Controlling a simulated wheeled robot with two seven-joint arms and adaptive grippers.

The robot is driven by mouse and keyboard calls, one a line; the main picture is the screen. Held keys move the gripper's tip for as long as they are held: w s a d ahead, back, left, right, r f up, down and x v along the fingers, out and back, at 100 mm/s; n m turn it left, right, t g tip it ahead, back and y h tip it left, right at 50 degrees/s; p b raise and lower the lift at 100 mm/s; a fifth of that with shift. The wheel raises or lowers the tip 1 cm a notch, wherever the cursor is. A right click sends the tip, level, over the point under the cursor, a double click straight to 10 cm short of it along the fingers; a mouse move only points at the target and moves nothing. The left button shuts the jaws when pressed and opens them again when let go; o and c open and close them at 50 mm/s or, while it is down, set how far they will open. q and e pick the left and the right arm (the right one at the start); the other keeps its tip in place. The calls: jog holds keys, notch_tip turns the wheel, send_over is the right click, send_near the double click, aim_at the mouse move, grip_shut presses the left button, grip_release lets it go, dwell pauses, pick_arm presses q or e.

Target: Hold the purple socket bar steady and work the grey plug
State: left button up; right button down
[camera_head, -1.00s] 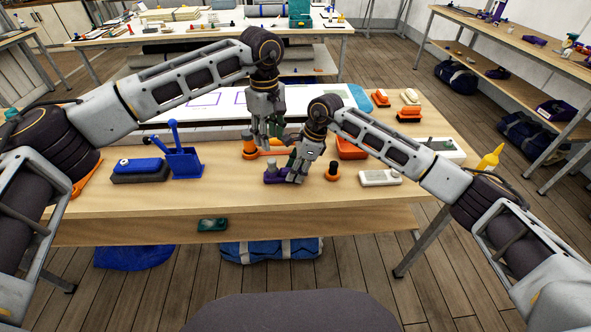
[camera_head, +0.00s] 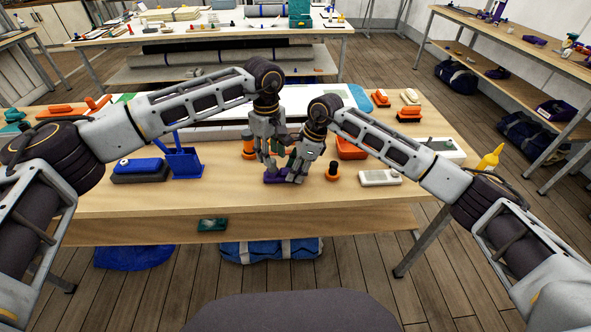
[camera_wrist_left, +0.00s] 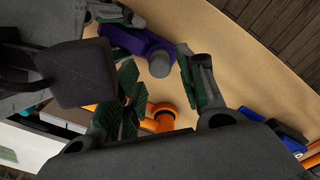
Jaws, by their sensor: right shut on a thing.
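The purple socket bar (camera_head: 276,178) lies near the front middle of the table. It also shows in the left wrist view (camera_wrist_left: 127,39), with a round grey plug (camera_wrist_left: 160,65) at its near end. My right gripper (camera_head: 297,175) is shut on the bar's right part. The right gripper's dark fingers fill the left of the wrist view and cover some of the bar. My left gripper (camera_head: 271,162) points down just above and behind the bar. Its fingers are apart with nothing between them, and the plug appears beyond the fingertips. In the head view the grippers hide the plug.
An orange piece (camera_head: 249,146) stands behind the left gripper. A blue holder (camera_head: 185,162) and a blue-topped block (camera_head: 141,170) stand left.

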pick_arm(q)
jog(key=shift+f, duration=1.4)
pick_arm(e)
jog(key=shift+d+f, duration=0.1)
jog(key=shift+f, duration=0.15)
pick_arm(q)
grip_shut()
jog(key=shift+r, duration=0.35)
jog(key=shift+r, duration=2.45)
